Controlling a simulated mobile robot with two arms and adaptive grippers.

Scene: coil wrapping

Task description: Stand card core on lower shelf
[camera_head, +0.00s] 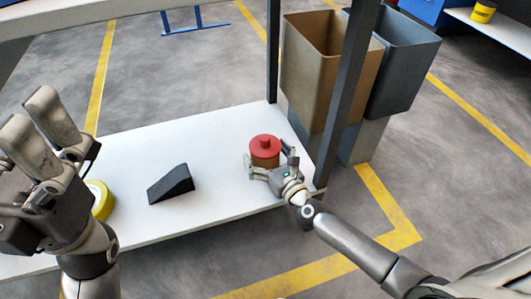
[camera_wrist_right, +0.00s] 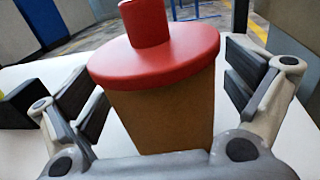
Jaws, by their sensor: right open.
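The card core (camera_head: 265,160) is a brown cylinder with a red flanged cap (camera_head: 265,143) on top. It stands upright on the white lower shelf (camera_head: 225,158), near the shelf's right end. In the right wrist view the brown core (camera_wrist_right: 165,115) is upright between the fingers, under its red cap (camera_wrist_right: 155,55). My right gripper (camera_head: 272,167) is open around the core, with gaps visible between the fingers and the core in the wrist view. My left gripper (camera_head: 62,135) is raised at the left of the head view, with its fingers apart and nothing seen between them.
A black wedge (camera_head: 171,184) lies on the shelf's middle. A yellow roll (camera_head: 102,200) is partly hidden behind my left arm. A dark post (camera_head: 345,90) rises at the shelf's right end. Brown (camera_head: 305,85) and grey (camera_head: 405,65) bins stand beyond it. Shelf between wedge and core is clear.

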